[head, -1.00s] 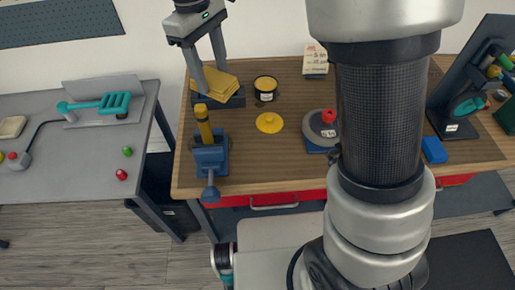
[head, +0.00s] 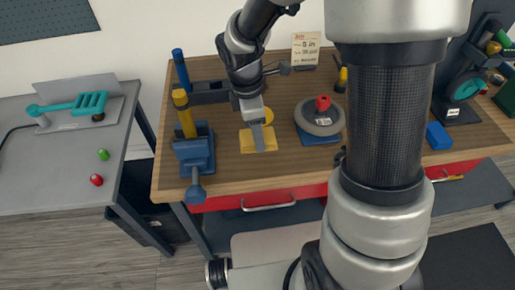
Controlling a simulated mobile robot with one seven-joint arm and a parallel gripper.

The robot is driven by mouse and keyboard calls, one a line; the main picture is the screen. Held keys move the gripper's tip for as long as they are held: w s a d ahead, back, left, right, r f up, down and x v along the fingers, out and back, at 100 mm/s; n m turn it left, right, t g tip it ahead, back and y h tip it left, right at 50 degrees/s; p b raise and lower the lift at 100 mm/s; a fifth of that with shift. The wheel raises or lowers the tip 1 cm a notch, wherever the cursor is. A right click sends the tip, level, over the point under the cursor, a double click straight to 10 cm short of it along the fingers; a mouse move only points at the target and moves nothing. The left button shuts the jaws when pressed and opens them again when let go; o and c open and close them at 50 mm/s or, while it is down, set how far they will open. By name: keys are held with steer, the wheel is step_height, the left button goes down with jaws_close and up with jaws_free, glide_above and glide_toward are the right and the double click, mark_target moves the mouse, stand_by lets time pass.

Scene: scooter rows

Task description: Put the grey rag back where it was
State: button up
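I cannot make out a grey rag in the head view. A flat, square yellow cloth-like piece (head: 247,146) is at the bench's front middle. My gripper (head: 263,146) points down over it, with a grey finger covering part of it. I cannot tell whether the fingers are open or shut, or whether they touch or hold the piece. Behind the gripper, the edge of a round yellow lid (head: 243,113) shows in part. A dark block with a blue post (head: 180,68) stands at the back left of the bench.
A blue vise (head: 195,152) with a yellow upright handle stands at the bench's left front. A round grey tool with a red knob (head: 323,103) is right of my gripper. A blue block (head: 438,136) lies farther right. A side table (head: 60,165) holds a teal tool.

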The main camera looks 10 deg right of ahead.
steer(key=shift+f+b, duration=0.3)
steer(key=shift+f, duration=2.35)
steer(key=shift+f, duration=0.1)
steer(key=shift+f, duration=0.15)
steer(key=o, duration=1)
